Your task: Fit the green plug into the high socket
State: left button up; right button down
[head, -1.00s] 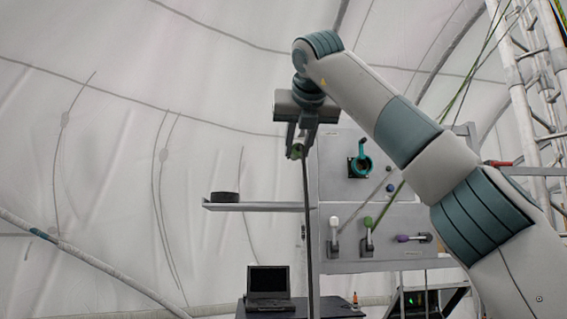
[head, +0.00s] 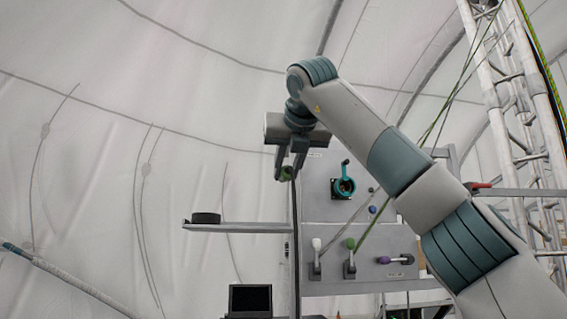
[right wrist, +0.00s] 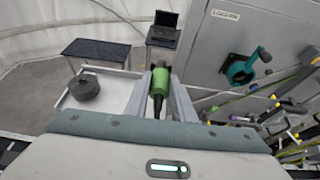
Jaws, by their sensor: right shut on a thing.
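My right gripper (head: 288,170) is shut on the green plug (head: 286,174), high in front of the panel's left edge. In the right wrist view the plug (right wrist: 160,80) sits between the two fingers (right wrist: 160,95). A dark cable (head: 296,245) hangs straight down below the plug. The high socket (head: 343,187) is a teal ring with a dark middle and a teal handle above, on the upper grey panel. It also shows in the right wrist view (right wrist: 240,70), right of the plug and apart from it. My left gripper is not in view.
A shelf (head: 255,228) left of the panel bears a black round object (head: 206,218). Below the socket are white (head: 316,243), green (head: 350,244) and purple (head: 384,260) handles and a blue knob (head: 373,209). A laptop (head: 250,299) stands low. A truss (head: 510,110) rises at right.

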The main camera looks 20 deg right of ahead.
jog(key=s+d+p, duration=0.5)
jog(key=d, duration=0.2)
jog(key=s+d+f+p, duration=0.1)
jog(key=s+d+p, duration=0.3)
jog(key=d, duration=0.4)
jog(key=shift+s+p, duration=0.4)
jog(key=shift+p, duration=0.4)
jog(key=shift+w, duration=0.1)
jog(key=w, duration=0.1)
jog(key=w+d+p, duration=0.1)
jog(key=w, duration=0.1)
jog(key=w+p, duration=0.1)
jog(key=w, duration=0.1)
jog(key=shift+w+d, duration=0.2)
jog(key=shift+d, duration=0.05)
jog(key=shift+w+d, duration=0.2)
jog(key=shift+w, duration=0.45)
jog(key=shift+w+d, duration=0.15)
jog(key=shift+w, duration=0.5)
dwell(1.1)
jog(key=c, duration=1.4)
grip_release()
jog(key=shift+c, duration=0.2)
jog(key=shift+s, duration=0.1)
